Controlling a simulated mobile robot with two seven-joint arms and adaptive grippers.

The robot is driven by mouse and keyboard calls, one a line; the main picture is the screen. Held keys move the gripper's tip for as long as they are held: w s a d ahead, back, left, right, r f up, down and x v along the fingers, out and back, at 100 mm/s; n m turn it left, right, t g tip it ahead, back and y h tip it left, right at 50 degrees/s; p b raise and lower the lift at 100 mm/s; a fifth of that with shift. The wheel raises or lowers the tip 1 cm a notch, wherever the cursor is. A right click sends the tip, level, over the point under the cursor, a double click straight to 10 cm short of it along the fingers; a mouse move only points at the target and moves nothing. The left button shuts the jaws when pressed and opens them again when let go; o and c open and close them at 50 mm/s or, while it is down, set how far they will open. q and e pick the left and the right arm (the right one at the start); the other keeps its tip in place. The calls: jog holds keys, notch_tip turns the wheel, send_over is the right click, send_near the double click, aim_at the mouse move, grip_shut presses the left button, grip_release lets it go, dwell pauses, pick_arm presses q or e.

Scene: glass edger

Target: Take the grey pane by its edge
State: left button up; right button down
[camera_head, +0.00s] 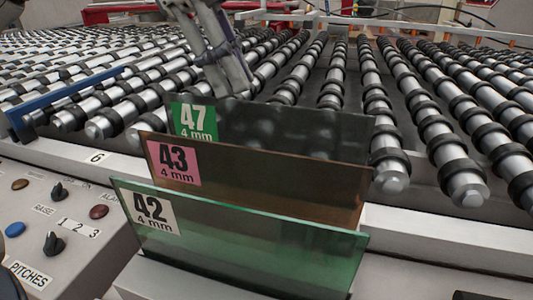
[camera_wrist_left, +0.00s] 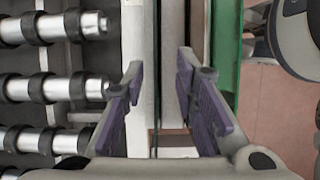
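The grey pane (camera_head: 300,128), labelled 47 on a green sticker, stands upright as the rearmost of three panes. Its lower part is hidden by the brown pane (camera_head: 280,180), labelled 43. The green pane (camera_head: 250,240), labelled 42, is in front. My left gripper (camera_head: 236,90) is at the grey pane's top edge, right of the sticker. In the left wrist view its fingers (camera_wrist_left: 160,62) are spread apart. A thin pane edge (camera_wrist_left: 157,50), apparently the grey one, runs between them with gaps at both sides. The green pane (camera_wrist_left: 228,50) lies outside the right finger. My right gripper is not in view.
Rows of rollers (camera_head: 330,80) with black rings lie behind the panes. A control panel (camera_head: 50,225) with knobs and buttons is at the left. A blue bar (camera_head: 70,98) crosses the left rollers. The brown pane stands close in front of the grey one.

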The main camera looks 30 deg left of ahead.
aim_at(258, 118)
pick_arm(q)
jog(key=x, duration=0.7)
jog(key=shift+w+d+f, duration=0.1)
jog(key=shift+w+f, duration=0.1)
jog(key=shift+w, duration=0.05)
grip_shut()
